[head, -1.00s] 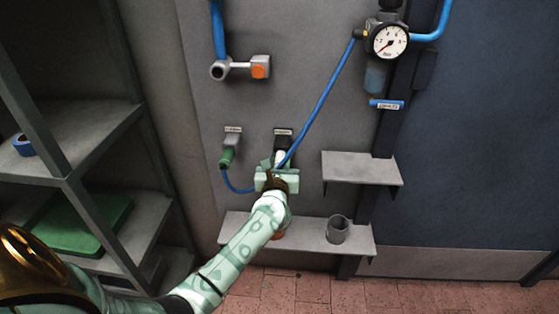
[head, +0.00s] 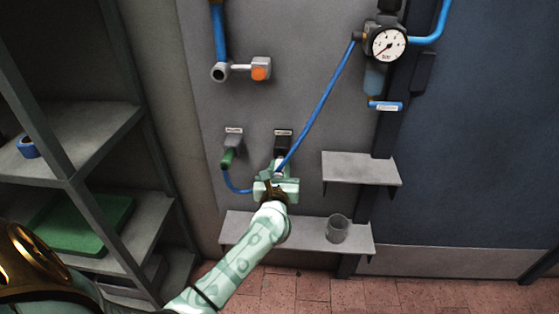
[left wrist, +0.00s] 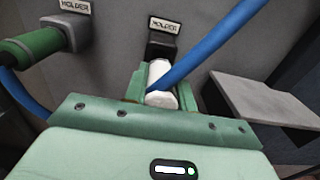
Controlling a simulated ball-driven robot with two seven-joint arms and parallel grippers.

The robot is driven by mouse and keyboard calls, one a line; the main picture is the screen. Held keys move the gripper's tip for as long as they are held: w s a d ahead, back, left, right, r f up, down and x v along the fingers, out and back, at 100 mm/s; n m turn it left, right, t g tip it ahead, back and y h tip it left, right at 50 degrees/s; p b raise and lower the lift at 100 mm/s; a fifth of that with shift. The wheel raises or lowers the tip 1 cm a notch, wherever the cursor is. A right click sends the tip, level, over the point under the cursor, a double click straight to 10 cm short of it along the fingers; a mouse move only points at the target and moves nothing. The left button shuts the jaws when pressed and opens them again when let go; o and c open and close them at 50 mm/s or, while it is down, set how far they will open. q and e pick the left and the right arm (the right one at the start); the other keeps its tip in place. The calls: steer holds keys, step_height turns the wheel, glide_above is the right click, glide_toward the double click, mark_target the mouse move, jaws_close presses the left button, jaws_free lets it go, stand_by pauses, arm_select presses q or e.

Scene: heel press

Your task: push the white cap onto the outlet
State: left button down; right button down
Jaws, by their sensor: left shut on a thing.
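The white cap (left wrist: 158,72) sits between the green fingers of my left gripper (left wrist: 153,86) in the left wrist view. My left gripper (head: 277,178) is shut on it, just below the dark right-hand holder (head: 282,146) on the grey panel. The cap's top end is close to that holder; I cannot tell whether they touch. The outlet looks to be the round grey open end (head: 220,71) below the upper blue pipe, beside an orange knob (head: 259,70). My right gripper is not in view.
A green connector (head: 228,158) hangs in the left holder (head: 233,140). The blue hose (head: 318,105) slants from the gauge (head: 388,43) past my gripper. A small shelf (head: 361,168) stands right; a lower shelf (head: 300,238) bears a grey cup (head: 337,229).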

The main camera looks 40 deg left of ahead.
arm_select(q)
steer(key=shift+p+v, duration=0.35)
steer(key=shift+v, duration=1)
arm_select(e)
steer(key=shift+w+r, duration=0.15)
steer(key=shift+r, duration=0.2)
arm_select(q)
steer(key=shift+s, duration=0.1)
